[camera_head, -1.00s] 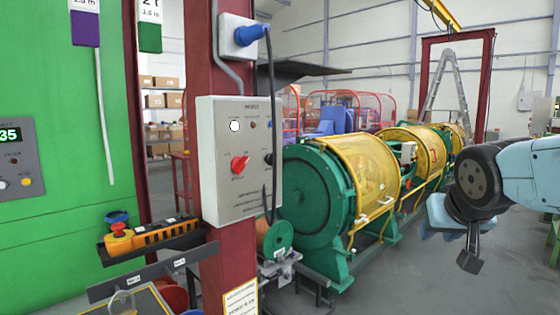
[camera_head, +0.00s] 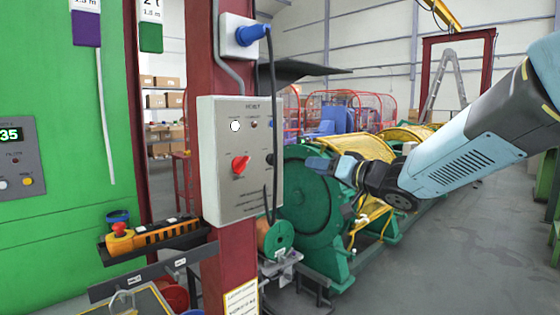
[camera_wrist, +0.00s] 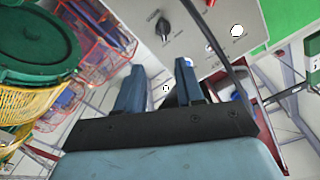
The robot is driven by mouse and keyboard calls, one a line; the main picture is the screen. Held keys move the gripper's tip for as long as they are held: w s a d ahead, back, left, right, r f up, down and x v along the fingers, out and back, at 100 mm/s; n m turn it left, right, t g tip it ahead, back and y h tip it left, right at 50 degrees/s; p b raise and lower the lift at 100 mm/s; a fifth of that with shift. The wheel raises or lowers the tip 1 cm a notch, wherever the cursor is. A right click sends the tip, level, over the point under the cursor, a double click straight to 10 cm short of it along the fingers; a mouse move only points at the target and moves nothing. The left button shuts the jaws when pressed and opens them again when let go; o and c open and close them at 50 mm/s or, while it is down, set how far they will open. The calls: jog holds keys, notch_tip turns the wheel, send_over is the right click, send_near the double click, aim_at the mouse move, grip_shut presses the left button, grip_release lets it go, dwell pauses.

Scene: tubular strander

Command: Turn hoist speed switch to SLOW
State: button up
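The hoist panel (camera_head: 225,190) is a light grey box on a dark red post, left of centre in the head view. It carries a red rotary switch (camera_head: 240,165) and a black knob (camera_head: 270,158) partly behind a cable. The black knob also shows in the wrist view (camera_wrist: 163,28). The labels are too small to read, so I cannot tell which is the speed switch or its setting. My gripper (camera_head: 312,163) is right of the panel, apart from it. In the wrist view its two fingers (camera_wrist: 162,68) are spread, with nothing between them.
A black cable (camera_head: 274,100) hangs from a blue plug across the panel's right part. A dark shelf (camera_head: 300,69) juts out above. The green and yellow strander (camera_head: 310,195) stands behind my gripper. An orange pendant (camera_head: 160,235) lies on a ledge below left.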

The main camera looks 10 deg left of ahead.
aim_at(273, 159)
jog(key=x, duration=1.4)
jog(key=shift+s+a, duration=0.2)
jog(key=shift+a, duration=0.05)
grip_shut()
